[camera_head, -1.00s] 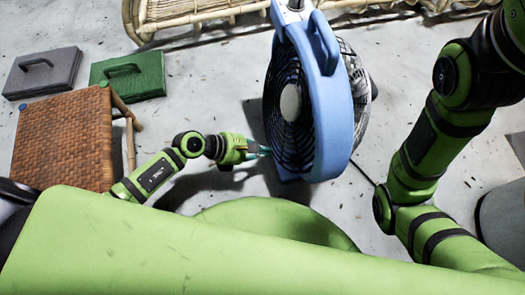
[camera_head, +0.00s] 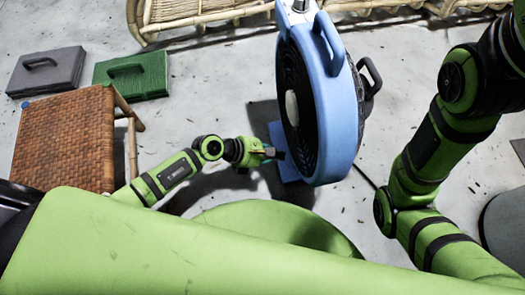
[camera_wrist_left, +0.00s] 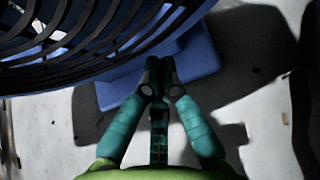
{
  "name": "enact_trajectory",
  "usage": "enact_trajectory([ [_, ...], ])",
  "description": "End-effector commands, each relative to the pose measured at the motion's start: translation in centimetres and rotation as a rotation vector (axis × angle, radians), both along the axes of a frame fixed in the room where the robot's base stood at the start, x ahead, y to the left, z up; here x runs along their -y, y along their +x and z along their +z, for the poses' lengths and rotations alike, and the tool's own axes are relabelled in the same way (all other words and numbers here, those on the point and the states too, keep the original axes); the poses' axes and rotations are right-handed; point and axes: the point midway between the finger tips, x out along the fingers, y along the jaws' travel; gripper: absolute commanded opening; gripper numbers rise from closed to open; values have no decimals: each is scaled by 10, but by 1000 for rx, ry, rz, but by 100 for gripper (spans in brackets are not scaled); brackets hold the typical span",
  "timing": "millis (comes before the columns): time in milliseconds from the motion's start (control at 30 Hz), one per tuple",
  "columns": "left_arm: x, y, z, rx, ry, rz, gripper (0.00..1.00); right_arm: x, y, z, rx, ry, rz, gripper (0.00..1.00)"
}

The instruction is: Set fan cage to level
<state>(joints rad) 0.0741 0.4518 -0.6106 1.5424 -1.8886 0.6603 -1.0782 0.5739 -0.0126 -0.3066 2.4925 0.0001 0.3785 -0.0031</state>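The fan has a blue cage ring (camera_head: 338,125) with a dark grille (camera_head: 294,85) facing left; in the head view it is nearly edge-on and tilted. Part of the grille (camera_wrist_left: 75,45) fills the upper left of the left wrist view. The fan's blue base (camera_head: 282,160) is partly hidden behind the cage and also shows in the left wrist view (camera_wrist_left: 205,62). My left gripper (camera_head: 278,153) is beside the cage's lower left edge; its teal fingers (camera_wrist_left: 159,72) converge at the tips, with nothing visible between them. Whether they touch the cage is unclear. My right gripper is out of view.
A woven brown stool (camera_head: 62,140) stands at left, with a grey case (camera_head: 45,72) and a green case (camera_head: 130,76) behind it. A rattan frame (camera_head: 200,14) runs along the back. A cable lies right of the fan.

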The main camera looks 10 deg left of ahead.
Motion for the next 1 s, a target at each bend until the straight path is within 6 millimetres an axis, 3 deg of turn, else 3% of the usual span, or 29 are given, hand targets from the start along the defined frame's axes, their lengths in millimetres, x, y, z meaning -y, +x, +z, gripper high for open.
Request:
enact_trajectory([
  [167,-15,-6,9,0,3,2,0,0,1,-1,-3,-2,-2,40],
  [600,-78,-37,58,-1,4,1,0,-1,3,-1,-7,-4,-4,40],
  [1000,-89,-42,69,0,0,0,0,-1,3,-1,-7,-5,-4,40],
])
